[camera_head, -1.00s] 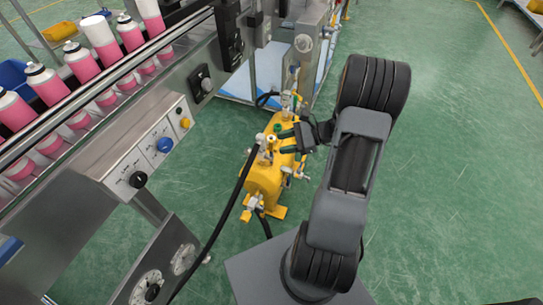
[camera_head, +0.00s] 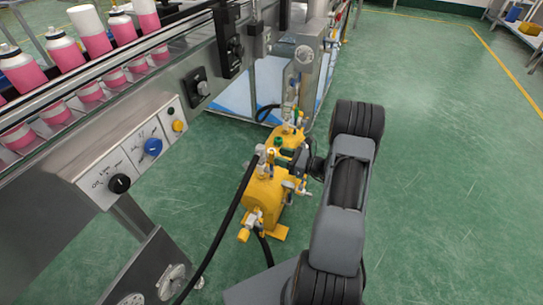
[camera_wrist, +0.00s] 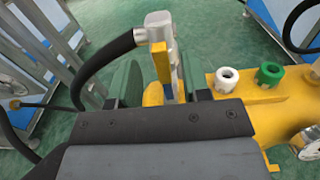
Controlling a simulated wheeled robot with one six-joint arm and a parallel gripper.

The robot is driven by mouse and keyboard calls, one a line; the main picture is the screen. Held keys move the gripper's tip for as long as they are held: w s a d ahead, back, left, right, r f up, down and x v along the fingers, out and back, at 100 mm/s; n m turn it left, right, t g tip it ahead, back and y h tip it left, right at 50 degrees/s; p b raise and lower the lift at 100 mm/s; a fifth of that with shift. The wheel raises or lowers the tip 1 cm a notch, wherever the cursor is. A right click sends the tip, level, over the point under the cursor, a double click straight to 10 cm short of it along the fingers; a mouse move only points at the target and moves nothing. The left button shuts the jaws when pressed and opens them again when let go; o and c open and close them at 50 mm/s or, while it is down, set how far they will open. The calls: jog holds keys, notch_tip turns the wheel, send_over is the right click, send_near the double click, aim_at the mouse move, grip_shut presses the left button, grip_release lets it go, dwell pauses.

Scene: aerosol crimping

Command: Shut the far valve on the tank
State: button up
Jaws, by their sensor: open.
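The yellow tank (camera_head: 264,192) stands on the green floor, with metal fittings at its near end and along its top. A hose-fed valve (camera_head: 261,153) rises from its top, and more fittings (camera_head: 290,112) stand at its far end. My gripper (camera_head: 284,147) is over the tank's top, coming from the right. In the wrist view my gripper (camera_wrist: 164,92) is open, its green fingers apart. An upright yellow lever (camera_wrist: 161,66) on a metal valve (camera_wrist: 159,25) shows between and beyond them. I cannot tell contact or which end this valve is. My gripper's dark body hides its base.
A black hose (camera_wrist: 100,66) runs left from the valve. A white knob (camera_wrist: 227,78) and a green knob (camera_wrist: 269,73) stand right of the fingers. The bottling line (camera_head: 150,110) borders the left. Open floor (camera_head: 440,170) lies to the right.

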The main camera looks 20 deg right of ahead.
aim_at(272, 153)
jog(key=shift+b+x, duration=0.3)
jog(key=shift+x, duration=1.85)
grip_shut()
